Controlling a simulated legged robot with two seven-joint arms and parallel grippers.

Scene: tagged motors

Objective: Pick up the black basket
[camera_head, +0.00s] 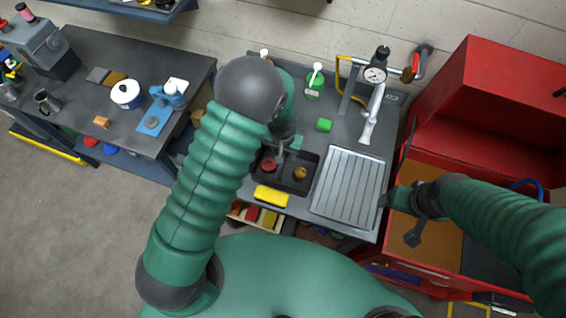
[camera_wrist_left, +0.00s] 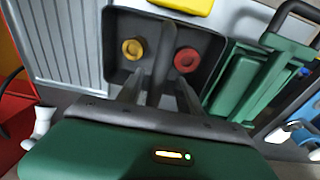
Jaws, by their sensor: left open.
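The black basket (camera_head: 297,186) sits on the grey workbench, with a red part and a yellow part inside. In the left wrist view the basket (camera_wrist_left: 118,30) shows its open top, with a yellow ring (camera_wrist_left: 132,48) and a red ring (camera_wrist_left: 186,60) inside. A dark handle (camera_wrist_left: 166,45) arches over its middle. My left gripper (camera_head: 281,152) is above the basket's far side. In the left wrist view its open fingers (camera_wrist_left: 160,92) are on either side of the handle; contact cannot be told. My right gripper (camera_head: 402,220) is by the red cabinet, its jaw state unclear.
A yellow block (camera_head: 271,196) lies just in front of the basket. A ribbed metal drainboard (camera_head: 350,185) is to its right. The red cabinet (camera_head: 480,110) stands at the right.

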